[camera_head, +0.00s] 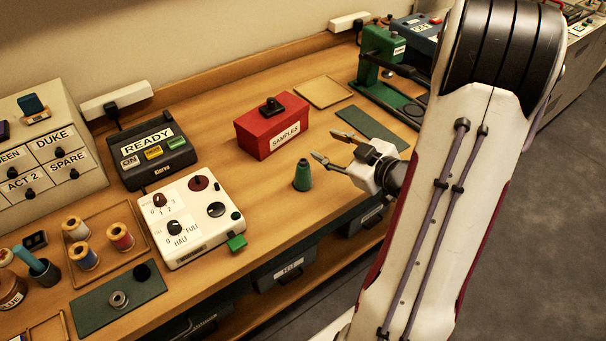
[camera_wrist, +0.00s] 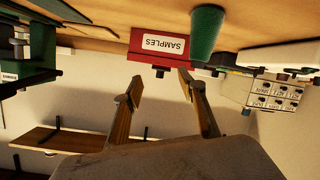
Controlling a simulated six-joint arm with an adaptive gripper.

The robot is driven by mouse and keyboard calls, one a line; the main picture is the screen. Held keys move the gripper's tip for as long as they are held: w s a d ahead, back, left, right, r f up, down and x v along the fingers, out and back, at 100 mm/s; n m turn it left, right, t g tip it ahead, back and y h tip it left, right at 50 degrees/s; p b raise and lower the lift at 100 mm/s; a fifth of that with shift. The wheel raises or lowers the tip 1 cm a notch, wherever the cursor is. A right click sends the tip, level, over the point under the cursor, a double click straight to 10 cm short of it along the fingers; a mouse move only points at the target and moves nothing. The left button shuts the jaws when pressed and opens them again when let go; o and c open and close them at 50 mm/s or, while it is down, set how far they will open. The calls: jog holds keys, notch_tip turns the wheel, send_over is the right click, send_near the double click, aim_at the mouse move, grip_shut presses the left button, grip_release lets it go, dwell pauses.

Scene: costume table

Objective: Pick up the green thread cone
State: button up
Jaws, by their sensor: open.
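The green thread cone (camera_head: 303,175) stands upright on the wooden table in the head view, in front of the red SAMPLES box (camera_head: 271,124). In the wrist view, which is upside down, the cone (camera_wrist: 206,35) shows at the top, just right of the red box (camera_wrist: 158,47). My gripper (camera_head: 324,145) is open and empty, to the right of and above the cone in the head view. Its two fingers (camera_wrist: 160,85) are spread apart in the wrist view, and the cone is not between them.
A white control box (camera_head: 195,218) with dials stands left of the cone, with a READY box (camera_head: 150,150) behind it. A green press (camera_head: 382,62) stands at the back right. A green mat (camera_head: 372,128) lies beyond my gripper. The wood around the cone is clear.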

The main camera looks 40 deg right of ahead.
aim_at(307, 163)
jog(key=s+a+f+t+y, duration=0.1)
jog(key=s+a+f+m+y, duration=0.1)
jog(key=s+a+f, duration=0.1)
jog(key=shift+s+a+f+t, duration=0.25)
jog(key=shift+t, duration=0.15)
jog(key=shift+s+a+f+m+t+y, duration=0.1)
jog(key=shift+s+a+m+t+y, duration=0.3)
jog(key=shift+s+a+m, duration=0.3)
jog(key=shift+w, duration=0.15)
jog(key=shift+x, duration=1.1)
jog(key=shift+w, duration=0.1)
jog(key=shift+d+x, duration=0.15)
jog(key=shift+x, duration=1.1)
jog(key=shift+d+x, duration=0.1)
jog(key=shift+x, duration=1.15)
jog(key=shift+w+r, duration=0.1)
jog(key=shift+r, duration=0.1)
grip_shut()
